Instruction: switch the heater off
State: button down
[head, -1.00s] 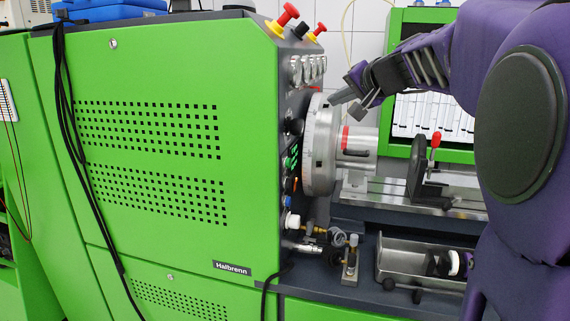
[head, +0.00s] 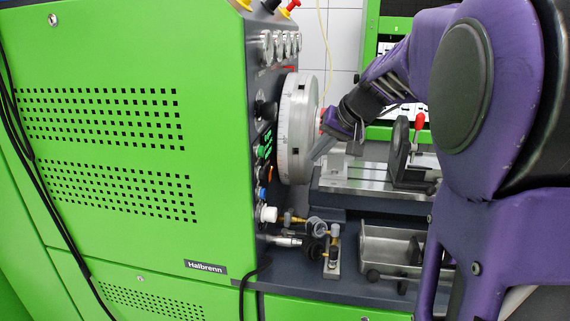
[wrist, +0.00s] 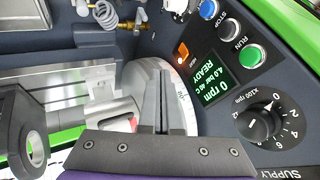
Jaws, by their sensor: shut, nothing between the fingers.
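The control panel has a small orange rocker switch (wrist: 182,52) beside a green-lit display (wrist: 214,77) reading 0 rpm and READY. In the head view the orange switch (head: 270,173) shows as a tiny spot on the panel's edge. My gripper (head: 318,156) is in front of the round metal disc, right of the panel, with its fingers shut and empty. In the wrist view its grey fingers (wrist: 157,76) point toward the disc, below and left of the switch, apart from the panel in the picture.
The metal disc (head: 297,105) sticks out beside the panel. A metal tray (head: 378,237) stands lower right.

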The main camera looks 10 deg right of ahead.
aim_at(271, 174)
jog(key=w+a+f, duration=0.6)
jog(key=w, duration=0.1)
jog(key=shift+a+f, duration=0.3)
jog(key=shift+f, duration=0.1)
